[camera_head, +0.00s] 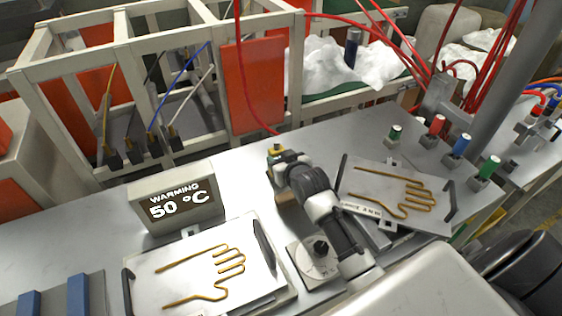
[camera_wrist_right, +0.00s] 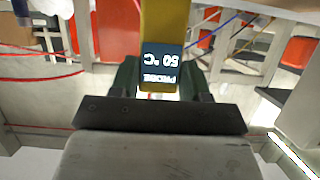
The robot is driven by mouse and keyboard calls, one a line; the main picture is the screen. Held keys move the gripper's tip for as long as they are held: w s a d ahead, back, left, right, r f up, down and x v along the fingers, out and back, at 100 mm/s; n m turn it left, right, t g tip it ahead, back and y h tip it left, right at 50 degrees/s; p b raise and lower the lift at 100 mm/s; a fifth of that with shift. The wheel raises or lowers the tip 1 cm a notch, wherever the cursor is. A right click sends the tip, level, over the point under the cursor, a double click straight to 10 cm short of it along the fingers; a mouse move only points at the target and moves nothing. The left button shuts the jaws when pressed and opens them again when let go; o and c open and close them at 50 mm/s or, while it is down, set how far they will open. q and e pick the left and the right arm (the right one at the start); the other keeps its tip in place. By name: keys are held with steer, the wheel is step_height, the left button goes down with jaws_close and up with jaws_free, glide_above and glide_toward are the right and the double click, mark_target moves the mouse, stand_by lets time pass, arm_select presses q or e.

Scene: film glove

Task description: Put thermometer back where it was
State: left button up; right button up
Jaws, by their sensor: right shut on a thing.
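The thermometer is a yellow handheld body with a dark display (camera_wrist_right: 161,72) that reads "PROBE 50 °C", upside down in the right wrist view. My right gripper (camera_wrist_right: 160,85) is shut on it, with a dark green finger on each side. In the head view only a small yellow part of the thermometer (camera_head: 275,149) shows beyond my right gripper (camera_head: 284,162), above the table near its back edge. The thermometer's far end is hidden. My left gripper is in neither view.
A "WARMING 50 °C" display box (camera_head: 176,203) stands left of my right arm. Two plates with gold hand-shaped wires lie on the table, one front left (camera_head: 185,262) and one right (camera_head: 362,180). A dial (camera_head: 313,262) lies between them. Colored connectors and red cables are at right.

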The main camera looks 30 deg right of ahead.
steer(key=shift+f, duration=0.6)
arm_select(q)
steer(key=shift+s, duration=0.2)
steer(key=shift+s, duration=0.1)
arm_select(e)
steer(key=o, duration=0.9)
steer(key=shift+f, duration=0.1)
steer(key=shift+c, duration=0.2)
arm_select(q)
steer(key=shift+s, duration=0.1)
arm_select(e)
steer(key=shift+r, duration=0.2)
arm_select(q)
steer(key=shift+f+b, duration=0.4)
steer(key=shift+b, duration=0.05)
arm_select(e)
steer(key=v, duration=1.2)
steer(key=shift+d, duration=0.1)
